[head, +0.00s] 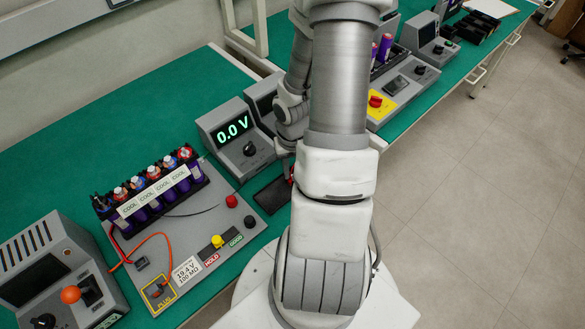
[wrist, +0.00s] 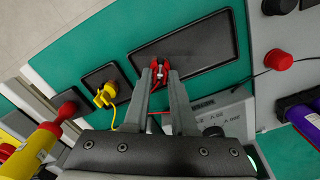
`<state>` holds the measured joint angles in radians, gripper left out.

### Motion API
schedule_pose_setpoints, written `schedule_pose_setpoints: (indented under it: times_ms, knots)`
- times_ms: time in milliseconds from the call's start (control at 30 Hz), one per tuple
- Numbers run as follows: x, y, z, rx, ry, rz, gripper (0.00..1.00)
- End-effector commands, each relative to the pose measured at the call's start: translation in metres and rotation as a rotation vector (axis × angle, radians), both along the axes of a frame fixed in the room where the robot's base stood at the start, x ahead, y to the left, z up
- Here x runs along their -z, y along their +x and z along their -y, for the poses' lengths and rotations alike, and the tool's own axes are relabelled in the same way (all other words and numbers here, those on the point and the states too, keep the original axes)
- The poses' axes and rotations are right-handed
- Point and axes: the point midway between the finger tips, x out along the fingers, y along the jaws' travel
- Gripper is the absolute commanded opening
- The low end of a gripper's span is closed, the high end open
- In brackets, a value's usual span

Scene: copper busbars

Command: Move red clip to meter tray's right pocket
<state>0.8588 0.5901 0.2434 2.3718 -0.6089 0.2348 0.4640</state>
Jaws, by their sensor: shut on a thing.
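The red clip (wrist: 160,70) is pinched between the fingertips of my gripper (wrist: 160,78) in the wrist view. It is over the left part of a large dark tray (wrist: 208,52); I cannot tell whether it touches it. The same dark tray lies in front of the 0.0 V meter (head: 236,138) in the head view (head: 268,197), partly hidden by my arm. Its pocket divisions are not clear. In the head view my gripper is mostly hidden behind my arm.
A yellow clip (wrist: 106,95) sits on a smaller dark tray (wrist: 92,78) to the left. A red-tipped yellow object (wrist: 35,150) is at lower left. The battery board (head: 190,222) with red knob (head: 231,201) stands left of the tray. Green bench is bare between trays.

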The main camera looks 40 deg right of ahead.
Motion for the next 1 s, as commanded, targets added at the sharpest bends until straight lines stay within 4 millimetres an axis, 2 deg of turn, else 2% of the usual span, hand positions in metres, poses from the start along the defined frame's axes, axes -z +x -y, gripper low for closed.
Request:
schedule_pose_setpoints:
  times_ms: [233, 267, 433, 767, 1000]
  knots:
    - [0.001, 0.0, 0.0, 0.0, 0.0, 0.0, 0.0]
    - [0.001, 0.0, 0.0, 0.0, 0.0, 0.0, 0.28]
    - [0.001, 0.0, 0.0, 0.0, 0.0, 0.0, 0.58]
    - [-0.001, 0.0, 0.0, 0.0, 0.0, 0.001, 0.59]
    - [-0.022, 0.0, 0.0, 0.001, -0.001, 0.0, 0.59]
